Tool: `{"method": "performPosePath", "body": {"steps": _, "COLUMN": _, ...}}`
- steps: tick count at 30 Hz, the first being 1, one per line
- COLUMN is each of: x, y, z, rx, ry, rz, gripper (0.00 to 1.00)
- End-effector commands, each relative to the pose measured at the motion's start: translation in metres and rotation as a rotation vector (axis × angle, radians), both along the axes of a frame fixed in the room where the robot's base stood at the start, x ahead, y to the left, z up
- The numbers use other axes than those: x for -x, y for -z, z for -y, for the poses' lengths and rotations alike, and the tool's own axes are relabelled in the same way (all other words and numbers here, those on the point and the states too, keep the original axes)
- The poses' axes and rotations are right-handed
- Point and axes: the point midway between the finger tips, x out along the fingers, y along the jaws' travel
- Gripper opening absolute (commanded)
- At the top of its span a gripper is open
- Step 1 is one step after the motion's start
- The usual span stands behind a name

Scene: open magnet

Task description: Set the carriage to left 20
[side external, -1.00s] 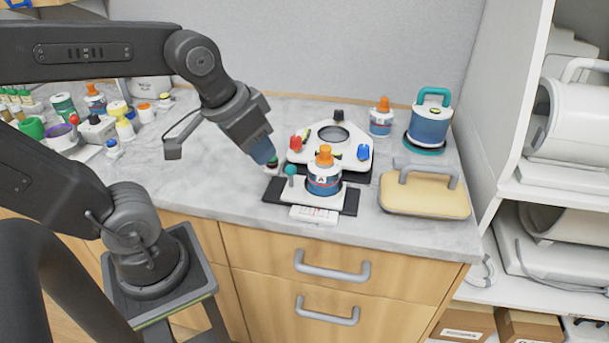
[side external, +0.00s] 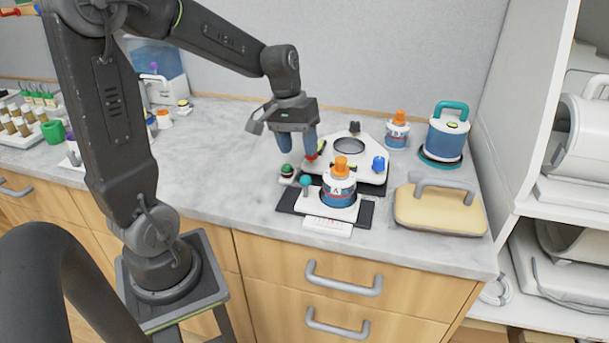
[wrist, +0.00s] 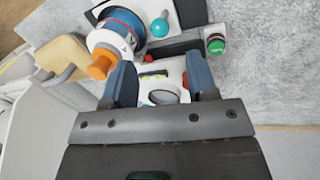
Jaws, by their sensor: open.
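The carriage (side external: 345,213) is a white plate on a dark rail (side external: 366,212). It bears a blue vessel marked A (side external: 339,190) with an orange cap, and a teal ball knob (side external: 306,180) at its left end. The knob also shows in the wrist view (wrist: 160,27). A white scale card (side external: 327,226) lies in front; its marks are too small to read. My gripper (side external: 298,152) is open and empty, pointing down behind and above the knob, apart from the carriage. In the wrist view its blue fingers (wrist: 161,78) stand wide apart.
A green button (side external: 287,171) stands left of the rail, close below my fingers. Behind the carriage is a white plate with a round opening (side external: 372,164) and coloured knobs. A yellow pad with a grey handle (side external: 440,212) lies to the right. The counter's left middle (side external: 215,165) is clear.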

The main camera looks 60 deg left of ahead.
Motion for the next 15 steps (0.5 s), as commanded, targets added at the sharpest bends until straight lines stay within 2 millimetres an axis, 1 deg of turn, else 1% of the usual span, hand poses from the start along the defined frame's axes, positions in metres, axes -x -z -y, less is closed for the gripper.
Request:
{"method": "performPosePath", "body": {"steps": 1, "x": -0.001, "y": 0.012, "z": 0.003, "rx": 0.003, "ry": 0.002, "rz": -0.006, "gripper": 0.53}}
{"method": "performPosePath", "body": {"steps": 6, "x": -0.004, "y": 0.045, "z": 0.008, "rx": 0.003, "ry": 0.001, "rz": -0.005, "gripper": 0.53}}
{"method": "performPosePath", "body": {"steps": 9, "x": -0.006, "y": 0.059, "z": 0.01, "rx": 0.002, "ry": 0.002, "rz": -0.004, "gripper": 0.53}}
{"method": "performPosePath", "body": {"steps": 12, "x": -0.007, "y": 0.07, "z": 0.012, "rx": 0.002, "ry": 0.002, "rz": -0.002, "gripper": 0.53}}
{"method": "performPosePath", "body": {"steps": 15, "x": -0.008, "y": 0.076, "z": 0.013, "rx": 0.001, "ry": 0.0, "rz": -0.001, "gripper": 0.53}}
